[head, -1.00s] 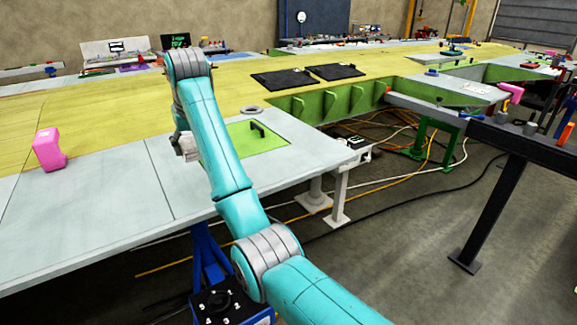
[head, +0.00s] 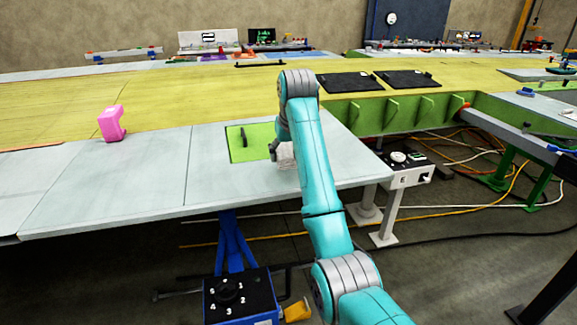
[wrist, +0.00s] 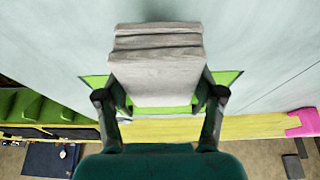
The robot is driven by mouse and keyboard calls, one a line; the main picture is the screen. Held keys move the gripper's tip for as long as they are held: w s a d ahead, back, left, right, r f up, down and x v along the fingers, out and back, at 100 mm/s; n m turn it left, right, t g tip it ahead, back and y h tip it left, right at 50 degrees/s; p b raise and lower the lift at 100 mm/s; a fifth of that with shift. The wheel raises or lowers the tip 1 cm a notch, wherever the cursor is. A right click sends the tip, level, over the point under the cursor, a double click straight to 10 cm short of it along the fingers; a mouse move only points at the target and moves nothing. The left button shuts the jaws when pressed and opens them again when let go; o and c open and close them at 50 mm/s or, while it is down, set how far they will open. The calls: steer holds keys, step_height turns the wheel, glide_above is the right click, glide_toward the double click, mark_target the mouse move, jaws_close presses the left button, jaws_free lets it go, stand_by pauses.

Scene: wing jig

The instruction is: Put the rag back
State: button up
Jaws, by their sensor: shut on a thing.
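The rag, a folded pale grey cloth block (wrist: 157,62), is between the two dark fingers of my gripper (wrist: 160,100) in the wrist view. My gripper is shut on it. In the head view the rag (head: 286,155) shows partly behind my teal arm, by the green square panel (head: 240,150) on the grey wing surface (head: 120,185). My gripper (head: 277,152) is mostly hidden by the arm there. I cannot tell whether the rag touches the surface.
A pink tool (head: 112,123) stands on the wing to the left. Two black mats (head: 350,82) lie on the yellow area at the back. A blue stand with a numbered black top (head: 240,296) is below the wing's front edge. A control box (head: 408,165) and cables are at right.

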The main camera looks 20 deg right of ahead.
mark_target(286, 174)
steer(key=shift+a+f, duration=0.1)
steer(key=shift+f, duration=2.05)
steer(key=o, duration=1.2)
steer(key=shift+f, duration=0.15)
steer(key=shift+o, duration=0.2)
